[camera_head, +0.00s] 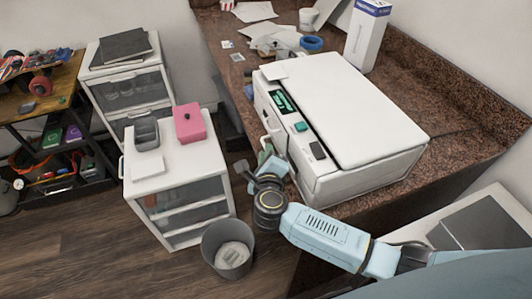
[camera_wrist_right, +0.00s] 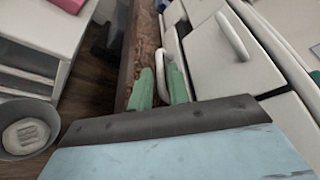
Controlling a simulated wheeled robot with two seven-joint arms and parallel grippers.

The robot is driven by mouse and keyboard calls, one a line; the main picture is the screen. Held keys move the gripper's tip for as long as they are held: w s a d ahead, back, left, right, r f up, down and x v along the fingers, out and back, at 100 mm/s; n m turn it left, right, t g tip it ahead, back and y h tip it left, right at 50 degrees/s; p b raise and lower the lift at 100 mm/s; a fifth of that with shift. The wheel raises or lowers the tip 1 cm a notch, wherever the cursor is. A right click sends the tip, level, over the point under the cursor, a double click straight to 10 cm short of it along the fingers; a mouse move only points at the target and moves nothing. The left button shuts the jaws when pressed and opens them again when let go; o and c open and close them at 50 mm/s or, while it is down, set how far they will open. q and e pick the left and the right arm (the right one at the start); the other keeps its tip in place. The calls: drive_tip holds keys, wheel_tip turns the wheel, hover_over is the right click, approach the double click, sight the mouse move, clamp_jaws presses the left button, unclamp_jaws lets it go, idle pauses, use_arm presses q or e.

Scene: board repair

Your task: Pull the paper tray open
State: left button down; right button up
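The white printer (camera_head: 345,110) stands on the granite counter, its front facing left. In the right wrist view its front shows pale panels (camera_wrist_right: 235,75), one with a curved white handle (camera_wrist_right: 233,36). A second slim white handle (camera_wrist_right: 162,72) shows at and between my right fingertips. I cannot tell which panel is the paper tray. My right gripper (camera_head: 265,155) is beside the lower printer front; its green fingers (camera_wrist_right: 161,88) are apart, one on each side of that slim handle. Contact cannot be made out. My left gripper is not in view.
A white drawer cabinet (camera_head: 178,160) with a pink box (camera_head: 189,122) stands left of my right gripper. A grey bin (camera_head: 228,248) is on the floor below. Papers (camera_head: 270,40), blue tape (camera_head: 311,43) and a white box (camera_head: 367,35) are on the counter (camera_head: 235,75).

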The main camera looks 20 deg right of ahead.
drive_tip(key=shift+w+d+f, duration=0.15)
drive_tip(key=shift+w+d, duration=0.05)
drive_tip(key=shift+w, duration=0.35)
clamp_jaws()
